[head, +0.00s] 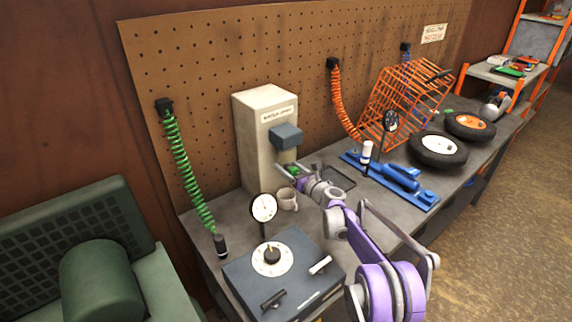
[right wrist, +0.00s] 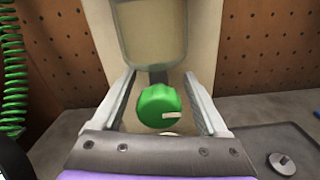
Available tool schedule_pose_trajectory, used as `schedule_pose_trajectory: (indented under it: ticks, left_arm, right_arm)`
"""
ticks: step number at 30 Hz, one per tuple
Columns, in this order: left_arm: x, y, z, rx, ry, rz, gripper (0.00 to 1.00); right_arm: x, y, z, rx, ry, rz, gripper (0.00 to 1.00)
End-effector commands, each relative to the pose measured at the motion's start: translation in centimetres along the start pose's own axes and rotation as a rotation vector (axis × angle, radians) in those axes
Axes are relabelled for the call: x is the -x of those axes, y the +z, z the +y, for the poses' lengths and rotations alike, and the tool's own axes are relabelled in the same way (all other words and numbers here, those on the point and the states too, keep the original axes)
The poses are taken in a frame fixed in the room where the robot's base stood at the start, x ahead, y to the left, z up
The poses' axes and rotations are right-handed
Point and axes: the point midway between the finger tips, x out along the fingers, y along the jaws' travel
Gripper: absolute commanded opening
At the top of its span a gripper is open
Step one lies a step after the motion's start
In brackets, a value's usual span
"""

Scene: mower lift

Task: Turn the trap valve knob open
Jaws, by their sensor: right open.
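The green trap valve knob (right wrist: 157,106) hangs under a clear bowl (right wrist: 149,35) on the front of a beige cabinet (head: 256,150). A white mark on the knob points to the right. My right gripper (right wrist: 160,92) is open, with one finger on each side of the knob and a visible gap to both. In the head view the right gripper (head: 288,171) reaches in at the bowl, and the knob is mostly hidden there. My left gripper is in neither view.
A mug (head: 286,199) stands just below the right gripper. A grey box with a dial (head: 271,257) and a gauge (head: 263,207) are nearer on the bench. A blue jack (head: 400,178), wheels (head: 438,148) and an orange rack (head: 400,95) stand to the right.

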Motion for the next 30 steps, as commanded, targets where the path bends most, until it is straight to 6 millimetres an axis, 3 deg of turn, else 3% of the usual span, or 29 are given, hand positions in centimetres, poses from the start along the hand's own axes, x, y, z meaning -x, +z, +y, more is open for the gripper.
schedule_pose_trajectory:
  ticks: [11,14,24,30]
  left_arm:
    - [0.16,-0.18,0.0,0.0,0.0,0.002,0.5]
    - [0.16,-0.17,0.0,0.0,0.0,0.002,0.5]
    - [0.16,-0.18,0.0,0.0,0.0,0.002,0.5]
    - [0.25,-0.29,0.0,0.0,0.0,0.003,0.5]
  right_arm:
    - [-0.8,-0.09,0.03,0.0,0.0,0.001,0.77]
    - [-0.79,-0.09,0.02,0.0,0.0,0.001,0.62]
    - [-0.78,-0.08,0.02,0.0,0.0,0.0,0.01]
    - [-0.79,-0.03,0.03,0.037,0.0,0.0,0.0]
